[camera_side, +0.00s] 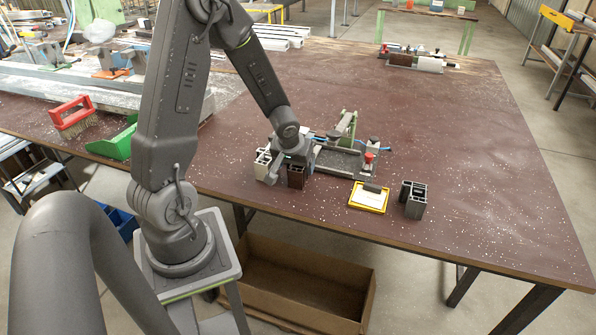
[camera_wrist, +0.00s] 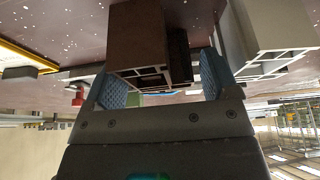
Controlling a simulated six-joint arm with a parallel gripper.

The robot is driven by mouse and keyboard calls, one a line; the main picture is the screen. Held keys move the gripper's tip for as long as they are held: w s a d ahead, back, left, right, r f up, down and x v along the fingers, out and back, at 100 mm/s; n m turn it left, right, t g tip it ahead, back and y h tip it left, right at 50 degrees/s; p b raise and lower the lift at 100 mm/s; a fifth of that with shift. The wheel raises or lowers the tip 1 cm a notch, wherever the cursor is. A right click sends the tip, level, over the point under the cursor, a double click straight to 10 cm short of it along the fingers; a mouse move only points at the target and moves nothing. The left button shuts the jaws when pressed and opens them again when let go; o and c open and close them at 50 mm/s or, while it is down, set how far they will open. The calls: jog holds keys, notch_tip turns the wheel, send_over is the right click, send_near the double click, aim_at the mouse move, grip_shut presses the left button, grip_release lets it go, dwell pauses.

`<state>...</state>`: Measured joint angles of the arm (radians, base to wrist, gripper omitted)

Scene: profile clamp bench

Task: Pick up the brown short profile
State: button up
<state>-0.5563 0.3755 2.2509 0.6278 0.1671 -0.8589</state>
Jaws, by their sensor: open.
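The brown short profile (camera_side: 296,178) stands upright on the bench top near its front edge, partly hidden by my gripper (camera_side: 284,172). In the wrist view the brown profile (camera_wrist: 138,35) lies between the two blue finger pads of my gripper (camera_wrist: 160,80). The pads are spread, and I see a gap at the left pad; contact at the right pad is unclear. A white profile (camera_side: 262,164) stands just left of the brown one, and in the wrist view it (camera_wrist: 275,30) is close outside the right finger.
A clamp fixture (camera_side: 340,160) with a red knob is just behind and to the right. A red brush (camera_side: 73,115) and green dustpan (camera_side: 115,143) lie left.

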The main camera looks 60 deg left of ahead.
jog(key=shift+x, duration=0.85)
jog(key=c, duration=0.7)
jog(key=shift+r, duration=0.2)
